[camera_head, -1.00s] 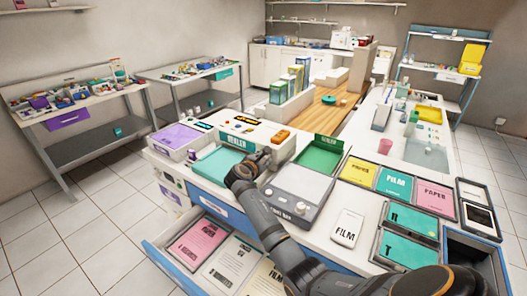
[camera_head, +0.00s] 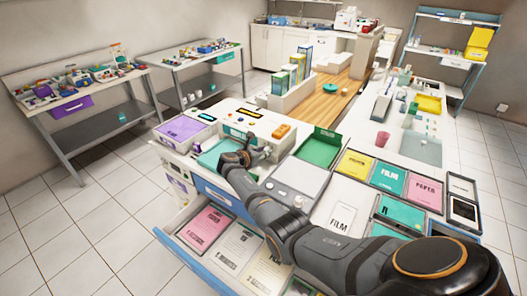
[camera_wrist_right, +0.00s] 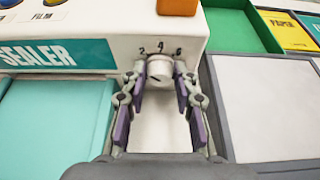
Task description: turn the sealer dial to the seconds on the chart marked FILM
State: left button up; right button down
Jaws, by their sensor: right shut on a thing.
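The white sealer (camera_head: 226,118) stands on the counter; its teal SEALER label (camera_wrist_right: 50,54) shows in the right wrist view. Its small round white dial (camera_wrist_right: 160,68) is on the front face, with the numbers 2, 4 and 6 in an arc above it. My right gripper (camera_wrist_right: 160,76) has one finger on each side of the dial and is shut on it. In the head view my right gripper (camera_head: 262,153) hides the dial. The dial's exact setting is hard to read. A white FILM card (camera_head: 341,216) lies on the counter. My left gripper is not in view.
A teal pad (camera_wrist_right: 50,120) lies left of the gripper, and a grey-framed pale plate (camera_wrist_right: 265,105) is close on its right. An orange block (camera_head: 281,131) sits on the sealer. An open drawer (camera_head: 190,244) below holds printed sheets, including a pink one (camera_head: 209,226).

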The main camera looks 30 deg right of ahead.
dwell(0.4)
jog(key=c, duration=1)
grip_release()
jog(key=v, duration=1.2)
jog(key=shift+f, duration=0.1)
